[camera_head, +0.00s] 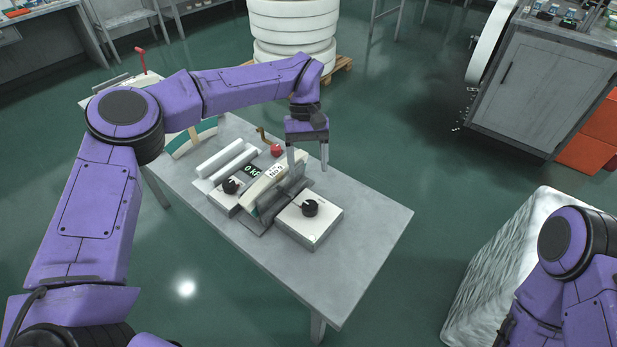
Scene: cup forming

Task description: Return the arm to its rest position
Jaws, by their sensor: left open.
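My left arm (236,88) comes in from the left, bent at the elbow, and reaches out over the grey table (350,265). Its left gripper (308,168) points down above the cup-forming machine (270,195), near the machine's back right side. The two fingers are apart and I see nothing between them. Whether a fingertip touches the machine is hard to tell. My right arm (575,265) shows only in part at the lower right; its gripper is out of view.
The machine has boxes with black knobs (310,208), white rolls (220,160) and a red ball (276,150). A wrapped white block (497,265) stands at the right. Large white rolls (293,30) stand on a pallet behind.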

